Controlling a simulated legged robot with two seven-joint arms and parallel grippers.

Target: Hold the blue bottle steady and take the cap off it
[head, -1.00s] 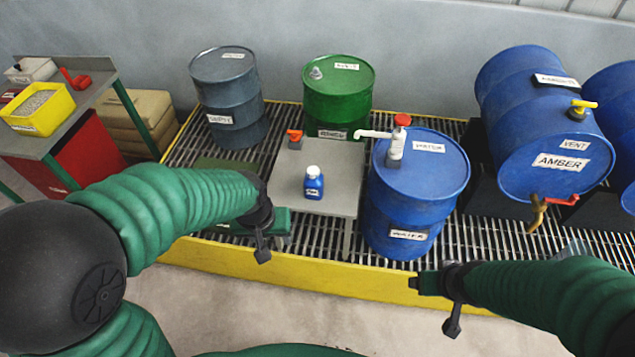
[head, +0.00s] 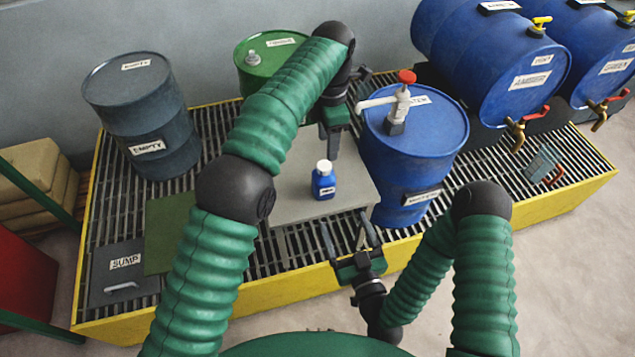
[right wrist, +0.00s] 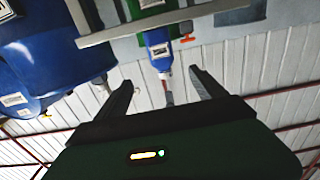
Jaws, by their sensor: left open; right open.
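The small blue bottle (head: 323,183) stands upright on the grey stand (head: 290,205), with its white cap (head: 324,167) on. My left gripper (head: 329,148) hangs pointing down just behind the cap, open and apart from the bottle as far as I can tell. My right gripper (head: 350,236) is open and empty in front of the stand, its fingers pointing toward the bottle. In the right wrist view, which looks upside down, the bottle (right wrist: 158,48) and cap (right wrist: 163,74) show beyond the two spread fingers (right wrist: 162,84).
The blue water drum (head: 415,150) with its white pump (head: 398,105) stands close right of the stand. A green drum (head: 255,55) is behind my left arm, and a grey empty drum (head: 140,115) is at left. Blue drums (head: 490,60) lie at the back right.

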